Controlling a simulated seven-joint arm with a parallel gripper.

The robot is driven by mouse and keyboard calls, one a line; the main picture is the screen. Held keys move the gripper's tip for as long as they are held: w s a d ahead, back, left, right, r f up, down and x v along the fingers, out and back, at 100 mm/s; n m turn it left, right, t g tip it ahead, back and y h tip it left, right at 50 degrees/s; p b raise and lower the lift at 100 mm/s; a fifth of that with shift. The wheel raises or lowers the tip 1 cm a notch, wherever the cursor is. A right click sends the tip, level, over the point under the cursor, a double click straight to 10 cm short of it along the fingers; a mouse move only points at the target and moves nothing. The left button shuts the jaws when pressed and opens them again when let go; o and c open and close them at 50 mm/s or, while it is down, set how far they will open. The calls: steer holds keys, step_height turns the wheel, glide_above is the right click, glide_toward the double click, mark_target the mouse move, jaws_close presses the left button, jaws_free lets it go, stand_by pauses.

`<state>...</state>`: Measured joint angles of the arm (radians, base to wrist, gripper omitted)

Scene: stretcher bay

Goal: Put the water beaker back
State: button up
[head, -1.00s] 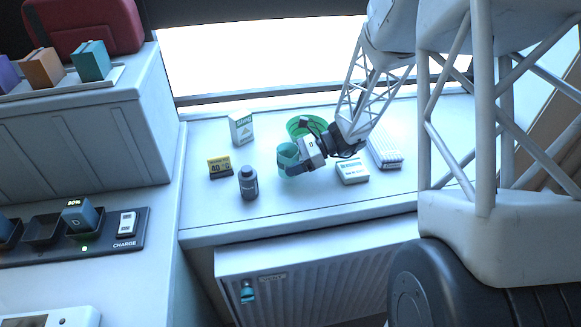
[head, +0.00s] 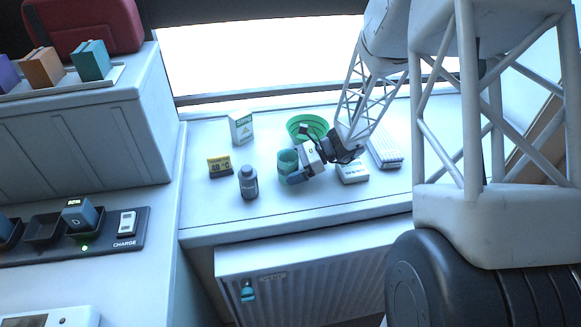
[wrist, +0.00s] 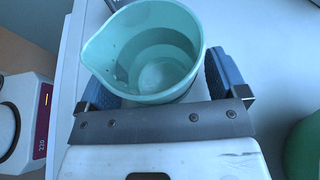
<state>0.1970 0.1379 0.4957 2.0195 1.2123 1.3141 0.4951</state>
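The water beaker (head: 286,163) is a teal cup standing upright on the white counter. The wrist view shows the beaker (wrist: 136,62) from above, with its spout to the left and clear water inside. My gripper (head: 291,172) is low around it, with one blue finger in front of its lower side. In the wrist view, the fingers stand wide apart on either side of the beaker, with a narrow gap beside its wall. The gripper looks open. The far finger is hidden in the head view.
A green bowl (head: 307,126) stands close behind the beaker. A dark bottle (head: 248,183), a yellow-black box (head: 220,167) and a white-green carton (head: 241,128) stand to the left. A white box (head: 352,173) and a ribbed white pack (head: 385,152) lie right. The front counter strip is clear.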

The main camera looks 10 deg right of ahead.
steer(key=shift+r, duration=0.15)
steer(key=shift+v, duration=6)
steer(key=s+a+r+n+g+h, duration=0.1)
steer(key=s+a+r+n+h, duration=0.25)
steer(key=s+r, duration=0.3)
steer(key=s+a+r+n+g+h, duration=0.1)
steer(key=s+a+r+n+h, duration=0.2)
steer(key=s+r+n, duration=0.35)
steer(key=s+r+n+t+h, duration=0.2)
steer(key=s+n+h, duration=0.1)
steer(key=s, duration=0.6)
steer(key=s+r+n+t+h, duration=0.2)
steer(key=s+r+n+h, duration=0.1)
steer(key=s, duration=0.6)
steer(key=shift+s+r+n+t+h, duration=0.15)
steer(key=shift+s+n+t+h, duration=0.15)
steer(key=shift+n+h, duration=0.45)
